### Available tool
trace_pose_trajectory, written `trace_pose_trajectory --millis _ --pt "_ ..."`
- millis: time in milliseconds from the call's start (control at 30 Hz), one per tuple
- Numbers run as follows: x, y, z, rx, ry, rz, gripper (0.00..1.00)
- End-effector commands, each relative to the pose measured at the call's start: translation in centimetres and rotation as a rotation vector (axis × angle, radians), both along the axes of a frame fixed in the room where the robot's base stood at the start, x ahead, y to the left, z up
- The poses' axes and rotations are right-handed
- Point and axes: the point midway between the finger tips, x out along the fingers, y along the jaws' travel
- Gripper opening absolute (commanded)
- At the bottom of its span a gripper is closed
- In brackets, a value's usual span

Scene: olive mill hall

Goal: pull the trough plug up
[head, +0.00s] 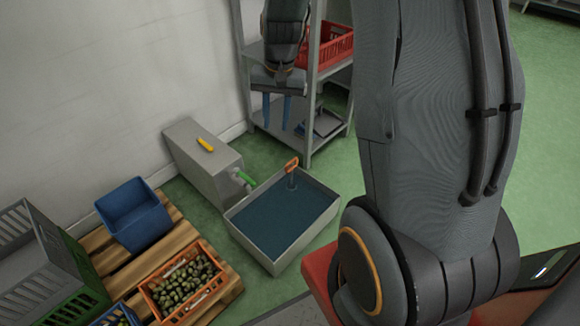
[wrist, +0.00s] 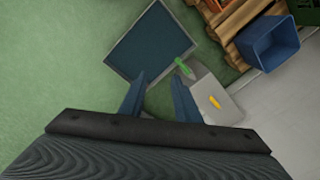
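The grey trough (head: 249,243) stands on the green floor and holds dark blue water; it also shows in the wrist view (wrist: 116,53). The trough plug (head: 291,165) has an orange handle on an upright stem, near the trough's far edge. I cannot make out the plug in the wrist view, where my left finger covers the trough's near corner. My gripper (head: 276,122) points down, above and behind the trough in the head view, clear of the plug. In the wrist view my gripper (wrist: 157,80) has its two blue fingers apart with nothing between them.
A grey box (head: 210,170) with a yellow bar (head: 205,144) and a green spout (head: 245,178) stands beside the trough. A metal shelf (head: 312,76) with a red crate is behind. A pallet (head: 160,259) with a blue bin (head: 135,215) and an olive crate (head: 187,284) lies left.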

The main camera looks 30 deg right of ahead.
Motion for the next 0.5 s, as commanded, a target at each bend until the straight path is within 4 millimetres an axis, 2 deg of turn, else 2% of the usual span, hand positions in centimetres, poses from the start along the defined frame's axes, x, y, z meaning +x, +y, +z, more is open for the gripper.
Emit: trace_pose_trajectory --millis 33,300,500 --pt "2.0 -1.1 -3.2 0.006 -0.002 -0.045 0.29" --pt "9.9 -6.5 -14.4 0.038 -0.025 -0.276 0.29" --pt "14.8 -10.9 -23.2 0.062 -0.042 -0.445 0.29"
